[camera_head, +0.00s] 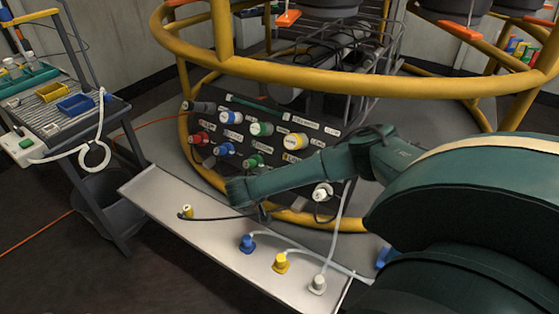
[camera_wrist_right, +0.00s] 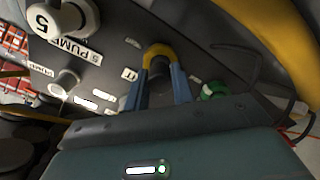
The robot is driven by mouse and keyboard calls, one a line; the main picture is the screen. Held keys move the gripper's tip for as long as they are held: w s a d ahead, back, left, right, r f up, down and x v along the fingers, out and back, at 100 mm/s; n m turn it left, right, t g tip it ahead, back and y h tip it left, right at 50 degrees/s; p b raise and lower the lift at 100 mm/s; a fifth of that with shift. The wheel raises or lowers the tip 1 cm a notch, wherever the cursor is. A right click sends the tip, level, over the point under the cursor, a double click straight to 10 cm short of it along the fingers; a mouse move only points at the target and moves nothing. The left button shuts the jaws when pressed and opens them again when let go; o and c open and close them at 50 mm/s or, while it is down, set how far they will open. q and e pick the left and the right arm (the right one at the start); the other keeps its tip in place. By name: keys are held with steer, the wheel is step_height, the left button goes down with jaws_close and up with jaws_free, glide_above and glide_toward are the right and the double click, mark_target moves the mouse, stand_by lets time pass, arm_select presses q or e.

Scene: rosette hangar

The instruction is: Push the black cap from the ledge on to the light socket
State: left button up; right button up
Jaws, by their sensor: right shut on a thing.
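In the right wrist view, the two blue fingers of my right gripper (camera_wrist_right: 159,82) are closed on a dark piece, the black cap (camera_wrist_right: 159,67). A yellow arch curves over the cap at the fingertips. The cap is in front of the dark panel, beside a label that is partly covered; I cannot tell if it touches a socket. In the head view my right forearm reaches over the ledge (camera_head: 165,187) to the panel's lower edge and hides the fingers and the light socket. My left gripper is not in view.
The dark panel (camera_head: 230,103) carries several coloured plugs and labels. On the ledge stand a blue cap (camera_head: 247,243), a yellow cap (camera_head: 281,262) and a white cap (camera_head: 318,284), with pale cables. A small yellow piece (camera_head: 187,211) has a black cable. Yellow rails (camera_head: 350,74) ring the panel.

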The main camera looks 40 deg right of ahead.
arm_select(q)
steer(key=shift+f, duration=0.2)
arm_select(e)
steer(key=shift+w+d+f, duration=0.1)
steer(key=shift+d+f, duration=0.2)
steer(key=shift+d, duration=0.15)
steer(key=o, duration=1)
steer(key=shift+o, duration=0.2)
arm_select(q)
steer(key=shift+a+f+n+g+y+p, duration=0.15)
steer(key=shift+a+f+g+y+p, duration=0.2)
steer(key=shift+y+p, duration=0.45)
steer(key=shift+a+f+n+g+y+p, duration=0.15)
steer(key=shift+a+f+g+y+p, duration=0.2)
steer(key=shift+p, duration=0.85)
arm_select(e)
steer(key=v, duration=1.3)
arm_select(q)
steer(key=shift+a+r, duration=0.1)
arm_select(e)
steer(key=shift+a+r, duration=0.1)
